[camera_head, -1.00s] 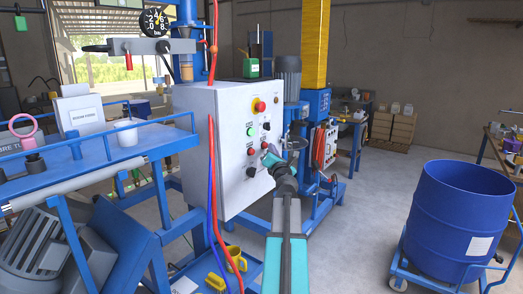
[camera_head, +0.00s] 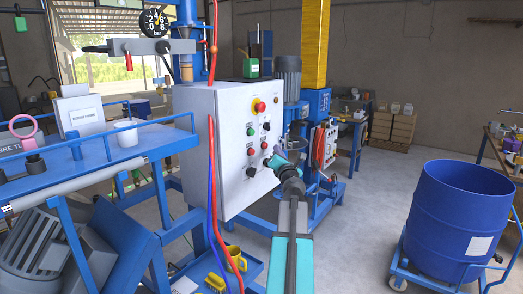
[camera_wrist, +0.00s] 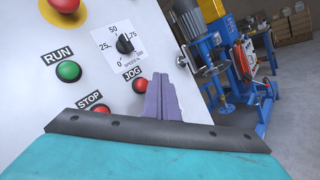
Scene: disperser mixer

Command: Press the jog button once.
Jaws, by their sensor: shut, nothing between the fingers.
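The jog button (camera_wrist: 139,85) is a red round button under the JOG label on the white control panel (camera_wrist: 40,35). In the head view the jog button (camera_head: 264,145) sits on the panel's right side, below the speed knob (camera_head: 266,126). My gripper (camera_wrist: 162,78) is shut and empty. In the wrist view its purple-grey fingers stand just right of the jog button, which remains visible beside them. In the head view my gripper (camera_head: 271,160) is close to the panel, slightly below and right of the button. I cannot tell whether the fingertips touch the panel.
On the panel are a green RUN button (camera_wrist: 68,70), a red STOP button (camera_wrist: 97,108) and a red emergency stop on yellow (camera_head: 260,106). Red and blue hoses (camera_head: 212,190) hang at the panel's left edge. A blue drum (camera_head: 460,215) stands right, with open floor between.

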